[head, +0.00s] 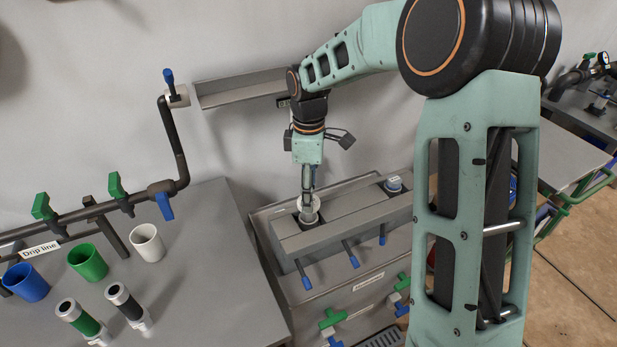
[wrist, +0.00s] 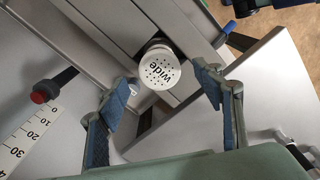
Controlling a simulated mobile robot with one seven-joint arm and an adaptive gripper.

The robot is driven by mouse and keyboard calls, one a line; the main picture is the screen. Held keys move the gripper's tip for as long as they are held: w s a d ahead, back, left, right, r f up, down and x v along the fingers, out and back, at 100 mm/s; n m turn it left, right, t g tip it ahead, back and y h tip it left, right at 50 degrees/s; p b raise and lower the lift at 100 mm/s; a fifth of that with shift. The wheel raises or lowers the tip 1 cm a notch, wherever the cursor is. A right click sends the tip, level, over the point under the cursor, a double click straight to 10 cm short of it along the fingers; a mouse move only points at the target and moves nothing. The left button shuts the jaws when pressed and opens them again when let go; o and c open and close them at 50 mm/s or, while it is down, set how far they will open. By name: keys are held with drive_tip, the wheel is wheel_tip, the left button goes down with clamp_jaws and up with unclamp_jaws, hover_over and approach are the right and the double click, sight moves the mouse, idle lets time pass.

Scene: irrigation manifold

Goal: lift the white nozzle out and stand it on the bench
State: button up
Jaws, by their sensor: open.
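The white nozzle (head: 308,209) sits upright in the left socket of the grey manifold (head: 345,214). The wrist view shows its round, pale, perforated face (wrist: 160,70), marked "wide". My gripper (head: 307,188) is above the nozzle, pointing down. In the wrist view my gripper (wrist: 168,88) is open, with one blue-padded finger on each side of the nozzle. Neither finger visibly touches it. The lower part of the nozzle is hidden in the socket. The grey bench (head: 205,265) is to the left of the manifold.
Blue (head: 26,283), green (head: 88,262) and white cups (head: 147,243) stand on the bench. Another nozzle (head: 393,184) sits at the manifold's right. The bench's right part is clear. A wall shelf (head: 240,88) is behind my arm.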

wheel_tip(320, 180, down, 7)
drive_tip(key=shift+r, duration=0.2)
drive_tip(key=c, duration=1.4)
drive_tip(key=shift+r, duration=0.1)
drive_tip(key=shift+r, duration=0.15)
drive_tip(key=shift+r+p, duration=2.35)
drive_tip(key=shift+r, duration=0.45)
drive_tip(key=shift+r+p, duration=1.2)
drive_tip(key=shift+r, duration=0.35)
